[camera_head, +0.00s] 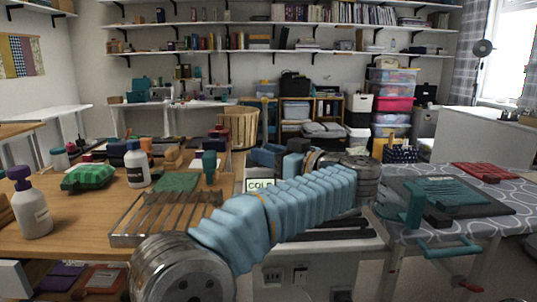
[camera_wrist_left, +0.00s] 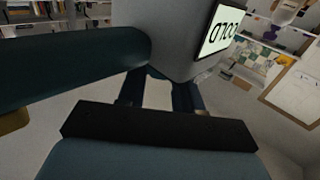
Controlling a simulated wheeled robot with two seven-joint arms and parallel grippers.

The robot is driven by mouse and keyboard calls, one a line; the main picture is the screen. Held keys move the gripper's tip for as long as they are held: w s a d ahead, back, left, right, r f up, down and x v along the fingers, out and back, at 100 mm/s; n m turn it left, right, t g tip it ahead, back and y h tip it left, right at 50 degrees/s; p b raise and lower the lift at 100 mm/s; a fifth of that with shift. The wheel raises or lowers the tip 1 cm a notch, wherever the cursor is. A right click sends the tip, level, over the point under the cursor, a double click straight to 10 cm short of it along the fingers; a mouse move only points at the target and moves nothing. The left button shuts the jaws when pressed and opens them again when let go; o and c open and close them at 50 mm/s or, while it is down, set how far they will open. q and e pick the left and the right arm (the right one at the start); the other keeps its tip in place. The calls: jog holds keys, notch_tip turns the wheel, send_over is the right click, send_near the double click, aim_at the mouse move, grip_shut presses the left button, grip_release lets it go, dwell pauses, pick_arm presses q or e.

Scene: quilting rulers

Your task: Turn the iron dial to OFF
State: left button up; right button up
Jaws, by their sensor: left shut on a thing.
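My left gripper (camera_head: 268,156) is at the back end of my blue-sleeved arm, just above a white sign (camera_head: 260,185) reading COLD. The arm hides part of that area. In the left wrist view, the two dark fingers (camera_wrist_left: 158,84) reach up to a grey body that carries the COLD display (camera_wrist_left: 221,29). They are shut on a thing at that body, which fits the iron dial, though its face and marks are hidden. A thick dark teal bar (camera_wrist_left: 75,65) crosses close by on the left. My right gripper does not show.
A patterned ironing surface (camera_head: 500,203) with a dark grey mat (camera_head: 475,207) lies at right. A teal handle (camera_head: 450,247) juts out at its front.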

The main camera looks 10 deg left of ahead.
pick_arm(q)
jog(key=o, duration=1)
jog(key=shift+o, duration=0.2)
jog(key=v, duration=1.3)
jog(key=shift+s+d, duration=0.25)
jog(key=shift+d, duration=0.05)
